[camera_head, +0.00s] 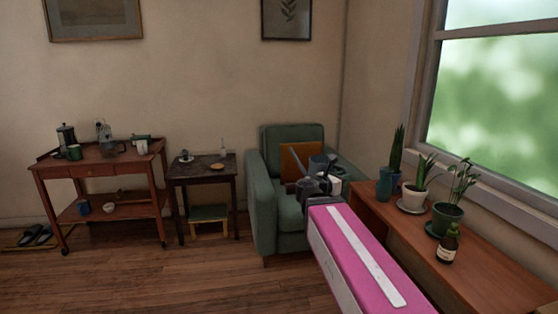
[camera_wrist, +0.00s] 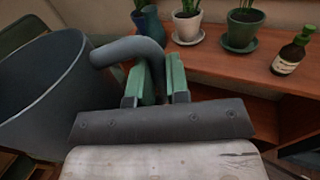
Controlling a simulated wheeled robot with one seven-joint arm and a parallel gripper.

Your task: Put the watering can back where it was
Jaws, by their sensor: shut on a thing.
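The watering can is a grey-blue can with a tubular handle. In the wrist view its body (camera_wrist: 40,95) fills the left side, with the open rim facing up. My gripper (camera_wrist: 155,82) has its green fingers on either side of the handle and is shut on it. In the head view the can (camera_head: 318,163) is small and partly hidden behind my gripper (camera_head: 322,182), held up in front of the green armchair. It appears clear of the wooden bench (camera_head: 488,270), to the left of it. The can's underside is hidden.
On the bench stand a teal vase (camera_head: 384,184), a snake plant (camera_head: 397,150), two more potted plants (camera_head: 414,196) (camera_head: 447,216) and a brown bottle (camera_head: 448,244). The bench's near end is clear. The armchair (camera_head: 262,195), a small dark table (camera_head: 205,172) and a trolley (camera_head: 100,168) stand left.

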